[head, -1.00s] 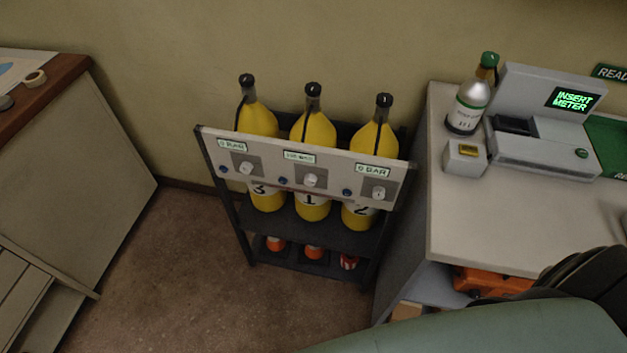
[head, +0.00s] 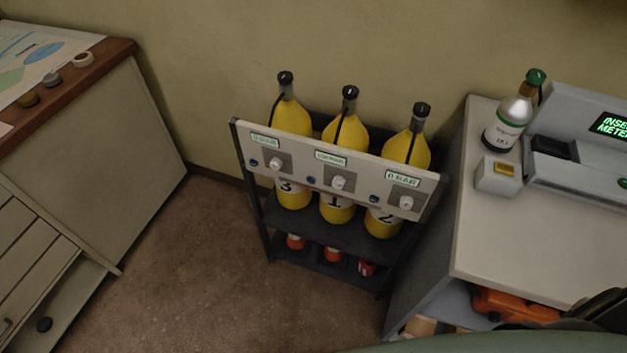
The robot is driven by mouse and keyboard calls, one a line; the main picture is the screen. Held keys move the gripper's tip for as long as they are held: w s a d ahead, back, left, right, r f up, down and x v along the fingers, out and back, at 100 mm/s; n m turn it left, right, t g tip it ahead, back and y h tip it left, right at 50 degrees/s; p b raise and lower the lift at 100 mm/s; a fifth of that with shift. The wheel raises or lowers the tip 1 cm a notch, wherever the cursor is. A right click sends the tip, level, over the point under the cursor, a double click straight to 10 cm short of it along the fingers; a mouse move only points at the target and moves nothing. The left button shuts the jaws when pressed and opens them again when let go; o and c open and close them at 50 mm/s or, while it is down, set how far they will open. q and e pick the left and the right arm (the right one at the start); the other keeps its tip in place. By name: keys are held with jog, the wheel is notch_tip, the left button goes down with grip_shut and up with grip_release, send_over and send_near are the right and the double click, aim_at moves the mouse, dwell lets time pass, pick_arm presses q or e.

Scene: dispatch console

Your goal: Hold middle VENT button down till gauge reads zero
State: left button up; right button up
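A tilted white panel (head: 292,177) spans the front of a dark rack holding three yellow cylinders. The panel has three small blue buttons; the middle one (head: 311,180) sits left of the middle white knob (head: 338,183). The middle gauge display (head: 331,158) is lit, but its text is too small to read. The right display (head: 403,179) reads 0 BAR; the left display (head: 265,142) is too blurred to read surely. The button lettering cannot be read. Neither of my grippers is in view, and nothing touches the panel.
A grey desk (head: 520,237) stands close to the rack's right, with a bottle (head: 507,124) and a meter device (head: 570,175). A wood-topped cabinet (head: 100,150) is at left. Brown floor (head: 205,270) is open before the rack. A dark shape fills the lower right corner.

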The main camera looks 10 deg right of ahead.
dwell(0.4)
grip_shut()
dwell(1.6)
